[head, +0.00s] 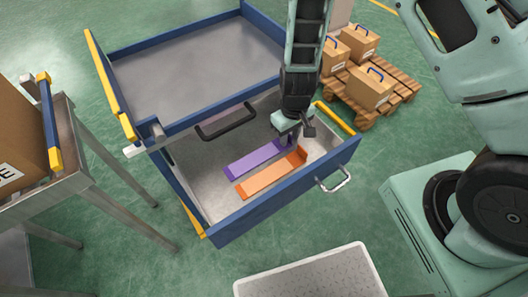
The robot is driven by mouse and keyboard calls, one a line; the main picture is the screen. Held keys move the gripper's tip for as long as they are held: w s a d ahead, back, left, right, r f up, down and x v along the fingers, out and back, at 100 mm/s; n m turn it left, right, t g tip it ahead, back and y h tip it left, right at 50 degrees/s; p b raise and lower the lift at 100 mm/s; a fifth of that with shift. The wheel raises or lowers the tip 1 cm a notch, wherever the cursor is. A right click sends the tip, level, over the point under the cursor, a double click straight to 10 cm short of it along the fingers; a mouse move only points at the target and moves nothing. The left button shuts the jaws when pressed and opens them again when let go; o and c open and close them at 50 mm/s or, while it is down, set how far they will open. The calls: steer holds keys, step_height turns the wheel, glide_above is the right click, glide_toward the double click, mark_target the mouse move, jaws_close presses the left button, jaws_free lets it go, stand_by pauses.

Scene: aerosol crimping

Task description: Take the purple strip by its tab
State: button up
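The purple strip (254,160) lies flat on the grey floor of an open blue drawer (240,227). Its far right end, where a tab rises, is partly hidden by my gripper (289,136). My gripper points down into the drawer over that end. Its fingers are small and dark here, and I cannot tell whether they are open or closed on the tab. An orange strip (268,178) lies beside the purple one, nearer the drawer's front, with its own upturned tab at the right end.
A second blue-edged tray (190,75) sits behind the drawer, and a black handle (226,121) lies between them. A metal handle (334,181) sticks out at the drawer's right. Boxes stand on a wooden pallet (404,84) behind right. A steel table (63,184) stands left.

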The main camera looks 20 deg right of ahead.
jaws_close()
